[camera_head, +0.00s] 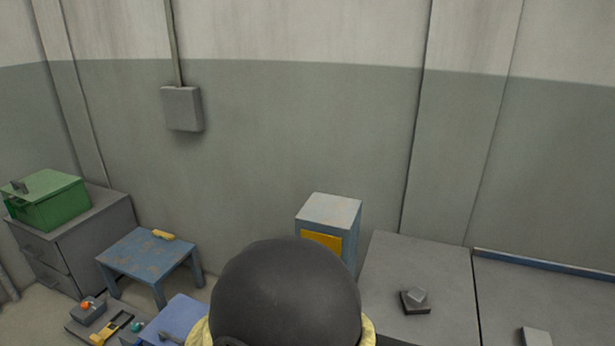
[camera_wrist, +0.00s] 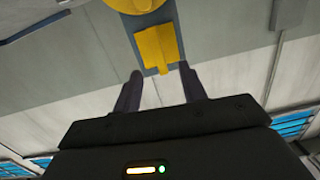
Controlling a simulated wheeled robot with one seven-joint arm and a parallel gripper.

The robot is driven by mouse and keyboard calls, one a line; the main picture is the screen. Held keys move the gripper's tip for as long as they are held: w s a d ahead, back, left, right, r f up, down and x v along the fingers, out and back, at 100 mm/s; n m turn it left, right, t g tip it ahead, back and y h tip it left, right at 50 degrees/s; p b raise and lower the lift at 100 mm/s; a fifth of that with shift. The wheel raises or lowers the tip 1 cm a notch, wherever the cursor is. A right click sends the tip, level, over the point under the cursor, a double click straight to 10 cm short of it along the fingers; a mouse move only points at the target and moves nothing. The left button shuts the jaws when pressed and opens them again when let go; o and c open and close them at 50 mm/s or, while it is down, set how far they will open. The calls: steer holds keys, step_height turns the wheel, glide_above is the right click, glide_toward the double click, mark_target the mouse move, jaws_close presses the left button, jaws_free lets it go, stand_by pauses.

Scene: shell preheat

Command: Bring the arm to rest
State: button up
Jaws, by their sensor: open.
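My gripper (camera_wrist: 161,84) shows in the wrist view with its two dark fingers apart and nothing between them. Beyond the fingers, a yellow block-like part (camera_wrist: 158,48) on a blue-grey strip is in view, apart from the fingertips as far as I can tell. A rounded yellow part (camera_wrist: 132,5) is cut off by the top edge. In the head view a large dark rounded part of my own arm fills the bottom middle. My gripper does not show there.
A blue cabinet with a yellow panel (camera_head: 321,241) stands behind my arm. Grey counters (camera_head: 415,262) with small items are at right. A worn blue table (camera_head: 140,256), a green box (camera_head: 52,205) on a grey drawer unit (camera_head: 85,240) and a wall box (camera_head: 182,108) are at left.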

steer(key=w+d+f+n+g+y, duration=0.2)
steer(key=w+d+f+g+y, duration=0.3)
steer(key=w+g+y, duration=0.15)
steer(key=s+d+f+n+g+h, duration=0.1)
steer(key=s+d+f+n+g, duration=0.1)
steer(key=s+d+g, duration=0.85)
steer(key=d+r+t+p, duration=0.1)
steer(key=d+r+p, duration=0.1)
steer(key=r+p, duration=0.6)
steer(key=d+r+t+p, duration=0.2)
steer(key=d+r+p, duration=0.1)
steer(key=r+p, duration=0.5)
steer(key=shift+s+d+r+p, duration=0.15)
steer(key=shift+s+r+p, duration=0.15)
steer(key=shift+p, duration=0.15)
steer(key=shift+w, duration=0.1)
